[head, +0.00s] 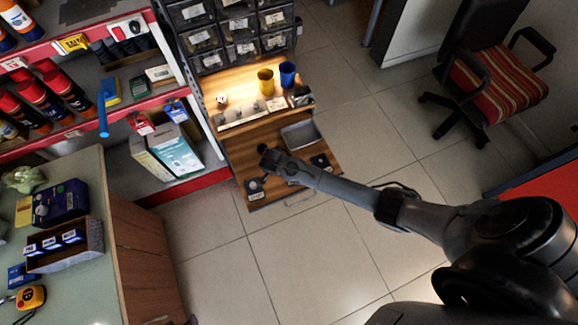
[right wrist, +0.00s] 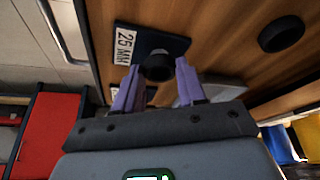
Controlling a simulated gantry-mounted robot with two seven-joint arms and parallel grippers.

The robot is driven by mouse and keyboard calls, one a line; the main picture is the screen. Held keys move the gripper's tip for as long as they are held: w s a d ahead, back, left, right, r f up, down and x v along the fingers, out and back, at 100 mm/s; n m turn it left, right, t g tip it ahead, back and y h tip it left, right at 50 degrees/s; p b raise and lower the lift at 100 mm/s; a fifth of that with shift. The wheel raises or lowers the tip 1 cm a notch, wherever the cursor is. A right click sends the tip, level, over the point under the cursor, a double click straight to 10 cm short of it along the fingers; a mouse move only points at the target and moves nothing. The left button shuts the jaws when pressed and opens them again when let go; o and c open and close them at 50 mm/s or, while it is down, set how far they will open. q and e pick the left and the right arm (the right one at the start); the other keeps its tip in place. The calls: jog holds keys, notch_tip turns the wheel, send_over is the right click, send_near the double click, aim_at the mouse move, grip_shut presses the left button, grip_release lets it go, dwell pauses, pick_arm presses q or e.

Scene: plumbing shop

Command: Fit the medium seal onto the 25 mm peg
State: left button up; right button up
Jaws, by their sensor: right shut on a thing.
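My right gripper (right wrist: 158,72) has purple fingers closed around a dark ring-shaped seal (right wrist: 158,66). The seal is over a dark plate (right wrist: 170,42) labelled "25 MM" (right wrist: 124,46) on the wooden bench. The 25 mm peg itself cannot be made out; the seal and fingers cover that spot. I cannot tell whether the seal is around the peg or above it. A second black ring (right wrist: 282,34) lies loose on the wood. In the head view my right arm reaches from the right over the bench, and its fingertips are hard to make out. My left gripper is not in view.
Another dark plate (head: 320,161) and a grey tray (head: 300,135) sit on the bench. A yellow cup (head: 266,82) and blue cup (head: 287,75) stand on the lit ledge behind. Drawer bins (head: 235,30) rise at the back. Tiled floor lies in front.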

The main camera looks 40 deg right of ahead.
jog(key=shift+f, duration=0.1)
dwell(0.5)
jog(key=shift+p, duration=0.35)
dwell(0.4)
jog(key=shift+p, duration=0.35)
dwell(0.4)
jog(key=shift+f, duration=0.15)
dwell(0.4)
jog(key=shift+f+b, duration=0.4)
jog(key=shift+f, duration=0.1)
jog(key=o, duration=0.7)
jog(key=shift+o, duration=0.2)
jog(key=shift+r, duration=0.2)
